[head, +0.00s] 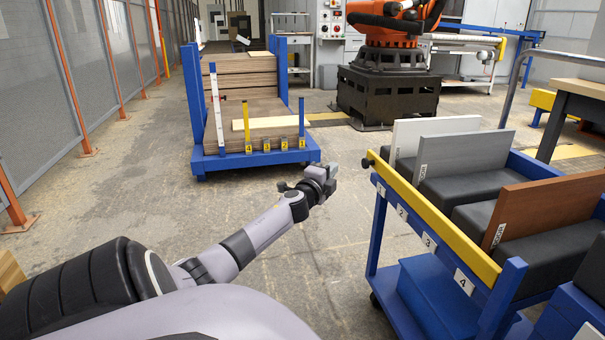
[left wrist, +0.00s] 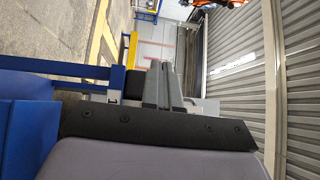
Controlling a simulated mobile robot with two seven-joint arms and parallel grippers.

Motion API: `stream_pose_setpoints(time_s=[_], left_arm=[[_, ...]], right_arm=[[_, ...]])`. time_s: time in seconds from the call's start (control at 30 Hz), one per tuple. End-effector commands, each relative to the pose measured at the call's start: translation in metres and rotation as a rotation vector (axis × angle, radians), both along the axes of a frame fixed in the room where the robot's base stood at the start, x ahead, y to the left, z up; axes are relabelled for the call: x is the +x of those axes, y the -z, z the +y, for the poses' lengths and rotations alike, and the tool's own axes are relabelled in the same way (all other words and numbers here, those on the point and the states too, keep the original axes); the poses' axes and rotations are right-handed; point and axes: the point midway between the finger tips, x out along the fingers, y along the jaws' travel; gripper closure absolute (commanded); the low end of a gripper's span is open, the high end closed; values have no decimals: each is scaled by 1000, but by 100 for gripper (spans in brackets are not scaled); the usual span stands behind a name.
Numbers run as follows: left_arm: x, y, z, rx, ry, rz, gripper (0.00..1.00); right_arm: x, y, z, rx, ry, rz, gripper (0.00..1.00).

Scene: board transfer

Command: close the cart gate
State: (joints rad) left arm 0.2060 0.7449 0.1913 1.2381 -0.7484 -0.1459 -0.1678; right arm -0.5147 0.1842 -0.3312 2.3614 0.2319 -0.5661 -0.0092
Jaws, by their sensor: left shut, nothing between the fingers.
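A blue cart (head: 376,233) stands at the right with boards upright between black padded blocks. A yellow bar (head: 430,213), which looks like the cart gate, runs along the cart's left side above number plates 1 to 4. A black knob (head: 367,162) sits at its far end, and its near end is by a blue corner post (head: 507,290). I cannot tell whether it is latched. My left gripper (head: 335,168) is shut and empty, left of the bar's far end and apart from it. Its grey fingers (left wrist: 162,84) show in the left wrist view. My right gripper is out of view.
A second blue cart (head: 240,163) with stacked brown boards (head: 243,108) stands ahead, with short posts at its front. An orange robot arm on a dark base (head: 385,95) stands behind. Mesh fencing (head: 90,75) lines the left. The floor between the carts is clear.

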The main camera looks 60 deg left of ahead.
Motion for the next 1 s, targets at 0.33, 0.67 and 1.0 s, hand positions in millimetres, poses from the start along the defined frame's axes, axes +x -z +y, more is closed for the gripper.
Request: stream_pose_setpoints(time_s=[0.33, 0.67, 1.0], left_arm=[[-50, 2, 16, -1, -4, 2, 100], [-68, 3, 22, 0, -4, 0, 100], [-62, 21, -5, -69, 31, -6, 100]], right_arm=[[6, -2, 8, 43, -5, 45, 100], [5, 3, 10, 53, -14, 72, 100], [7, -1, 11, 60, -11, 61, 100]])
